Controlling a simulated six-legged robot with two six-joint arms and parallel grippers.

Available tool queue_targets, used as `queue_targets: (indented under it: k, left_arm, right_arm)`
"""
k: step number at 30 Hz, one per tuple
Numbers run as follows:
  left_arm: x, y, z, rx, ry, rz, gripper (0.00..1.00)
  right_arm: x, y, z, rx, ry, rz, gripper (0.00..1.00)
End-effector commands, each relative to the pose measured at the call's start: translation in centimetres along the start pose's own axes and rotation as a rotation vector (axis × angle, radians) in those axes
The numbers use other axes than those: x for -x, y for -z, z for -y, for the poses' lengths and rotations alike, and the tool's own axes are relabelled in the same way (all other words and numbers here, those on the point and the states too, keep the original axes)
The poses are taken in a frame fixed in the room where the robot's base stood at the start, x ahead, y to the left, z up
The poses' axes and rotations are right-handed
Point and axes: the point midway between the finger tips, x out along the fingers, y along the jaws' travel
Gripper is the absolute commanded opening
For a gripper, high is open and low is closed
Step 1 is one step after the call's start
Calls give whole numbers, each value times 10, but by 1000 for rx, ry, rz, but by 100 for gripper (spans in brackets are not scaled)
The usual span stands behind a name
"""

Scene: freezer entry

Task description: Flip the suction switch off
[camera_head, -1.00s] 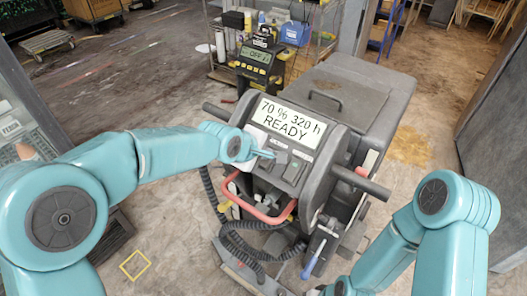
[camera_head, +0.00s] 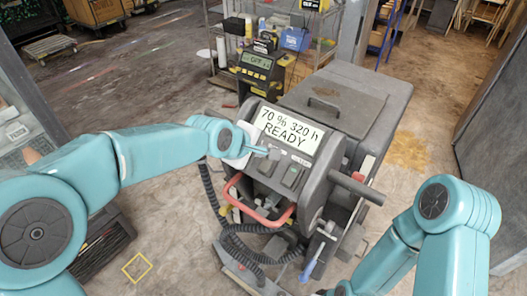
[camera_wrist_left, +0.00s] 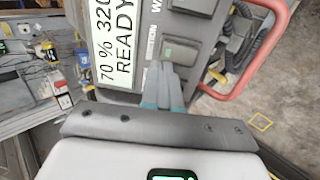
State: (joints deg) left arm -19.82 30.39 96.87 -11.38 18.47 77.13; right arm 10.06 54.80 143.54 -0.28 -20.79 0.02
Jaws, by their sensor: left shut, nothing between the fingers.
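The floor machine's dark control panel (camera_head: 281,168) faces me below a white "70 % 320 h READY" display (camera_head: 287,129). Two dark rocker switches sit on it: a left one (camera_head: 268,166) and a right one (camera_head: 292,177). In the left wrist view, the nearer switch (camera_wrist_left: 180,50) shows a small green patch, beside a partly hidden label that appears to end in "CTION". The other switch (camera_wrist_left: 196,7) is at the top edge. My left gripper (camera_head: 266,151) is shut and empty, its fingertips (camera_wrist_left: 167,68) at the nearer switch; contact is unclear. My right gripper is not visible.
A red loop handle (camera_head: 258,212) and black coiled hoses (camera_head: 250,244) are below the panel. A grip bar (camera_head: 358,188) sticks out right. A cart (camera_head: 262,70) with bottles and a small display stands behind. Open floor (camera_head: 165,225) lies left.

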Motion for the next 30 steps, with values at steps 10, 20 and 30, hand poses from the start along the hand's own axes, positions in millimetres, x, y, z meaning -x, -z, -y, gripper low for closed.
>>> queue_targets:
  k: [10, 20, 30]
  left_arm:
    - [61, 2, -14, 0, -5, -1, 0]
    - [92, 2, -20, -1, -1, 0, 0]
    - [93, 1, -20, -1, -1, 0, 0]
  right_arm:
    - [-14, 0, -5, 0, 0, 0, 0]
    - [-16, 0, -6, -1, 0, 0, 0]
    - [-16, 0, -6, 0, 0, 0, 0]
